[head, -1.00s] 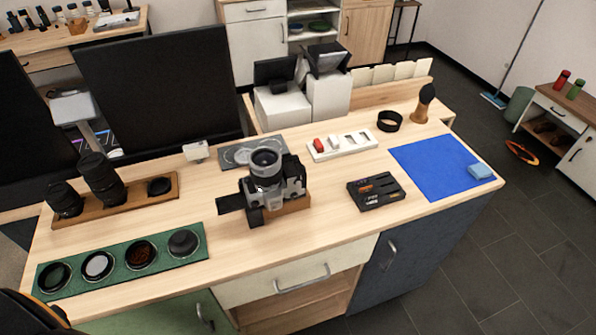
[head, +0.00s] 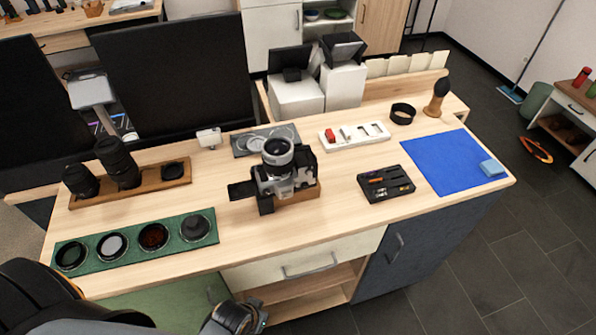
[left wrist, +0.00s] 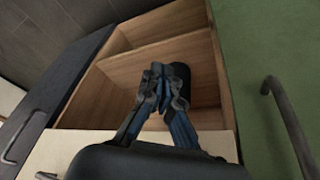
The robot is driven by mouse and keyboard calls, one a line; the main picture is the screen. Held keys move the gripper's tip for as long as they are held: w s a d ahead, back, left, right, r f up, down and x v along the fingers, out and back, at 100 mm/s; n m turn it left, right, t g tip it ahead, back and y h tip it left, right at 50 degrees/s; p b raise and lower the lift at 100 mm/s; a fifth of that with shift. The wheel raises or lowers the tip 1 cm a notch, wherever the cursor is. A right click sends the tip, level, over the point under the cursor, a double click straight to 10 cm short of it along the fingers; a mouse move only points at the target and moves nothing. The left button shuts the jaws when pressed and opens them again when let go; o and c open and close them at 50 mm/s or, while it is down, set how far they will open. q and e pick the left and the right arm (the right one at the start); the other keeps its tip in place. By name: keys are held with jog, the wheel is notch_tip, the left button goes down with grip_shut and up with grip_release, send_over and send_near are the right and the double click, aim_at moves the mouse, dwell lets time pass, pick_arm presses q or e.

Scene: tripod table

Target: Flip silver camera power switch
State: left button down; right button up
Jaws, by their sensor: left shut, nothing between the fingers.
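The silver camera (head: 276,178) stands on a wooden block (head: 306,192) at the middle of the table, its lens pointing up and a dark flap out to its left. Its power switch is too small to make out. My left gripper (left wrist: 160,84) is shut and empty in the left wrist view, with the open wooden shelf of the cabinet behind it. In the head view, part of my left arm shows at the bottom left, below the table's front edge and well away from the camera. My right gripper is not in view.
A green tray of round filters (head: 134,242) and a wooden lens tray (head: 143,183) lie left of the camera. A black tool tray (head: 386,184) and a blue mat (head: 440,158) lie to the right. The tabletop before the camera is clear. Cabinet handles (head: 311,268) jut out below.

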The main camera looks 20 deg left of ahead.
pick_arm(q)
notch_tip(320, 180, up, 24)
jog(key=w+n+t, duration=0.1)
jog(key=w+t, duration=0.1)
jog(key=n+t+h, duration=0.2)
jog(key=n+t, duration=1)
jog(key=n, duration=0.4)
send_near(310, 167)
jog(key=s+a, duration=0.2)
jog(key=s, duration=0.1)
jog(key=shift+d+p, duration=0.2)
jog(key=shift+p, duration=0.2)
jog(key=w+d+p, duration=0.1)
jog(key=w+p, duration=0.1)
jog(key=w, duration=0.8)
jog(key=shift+d, duration=0.25)
jog(key=shift+p, duration=0.3)
